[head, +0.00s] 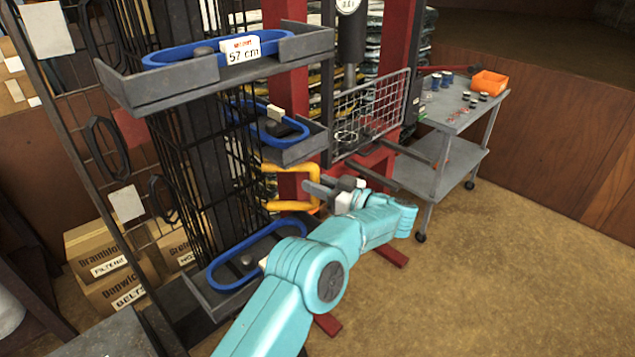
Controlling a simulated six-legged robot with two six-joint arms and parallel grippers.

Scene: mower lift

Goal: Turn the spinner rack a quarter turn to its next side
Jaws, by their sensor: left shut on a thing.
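The spinner rack (205,84) stands at the left, a dark column with black wire mesh sides, grey trays and blue belts in the trays. A label reading 57 cm sits on its top tray. A yellow-orange loop handle (292,209) sticks out from the rack's right side. My left gripper (313,187), on the teal arm, is at the handle's right-hand bar and shut on it. The fingertips are small here and partly merge with the handle. My right gripper is not in view.
A grey cart (455,110) with an orange bin (489,83) and small spools stands at the right. A red-framed lift with a wire guard (372,112) stands behind the handle. Cardboard boxes (108,275) lie at the lower left. The floor at lower right is clear.

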